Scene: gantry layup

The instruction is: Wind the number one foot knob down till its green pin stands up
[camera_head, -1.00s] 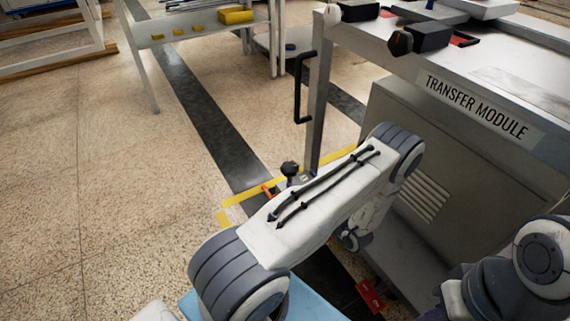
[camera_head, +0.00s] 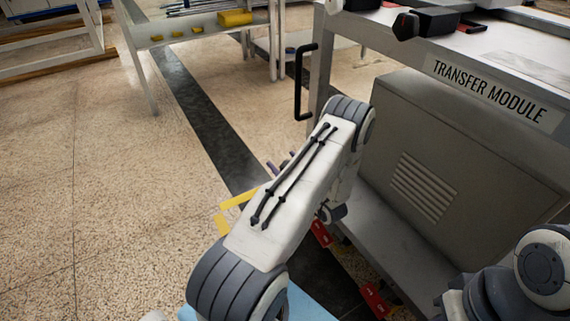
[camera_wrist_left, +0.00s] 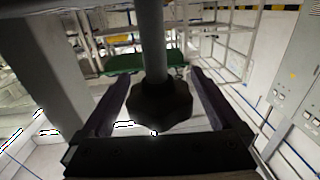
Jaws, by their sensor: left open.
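In the left wrist view a dark lobed foot knob (camera_wrist_left: 158,108) sits on a grey vertical rod (camera_wrist_left: 151,40). My left gripper (camera_wrist_left: 158,88) is open, with one finger on each side of the knob and visible gaps between. In the head view only small dark purple parts of the left gripper (camera_head: 281,163) show past my forearm, which hides the knob. I cannot read a number on this foot, and I cannot make out a green pin. A wider green piece (camera_wrist_left: 124,63) shows behind the rod. My right gripper is out of view.
The grey transfer module (camera_head: 470,140) stands at the right, with a black handle (camera_head: 299,85) at its corner. Red tags (camera_head: 321,233) lie low along its base. Yellow floor tape (camera_head: 238,199) lies beside my left arm. The speckled floor at the left is clear.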

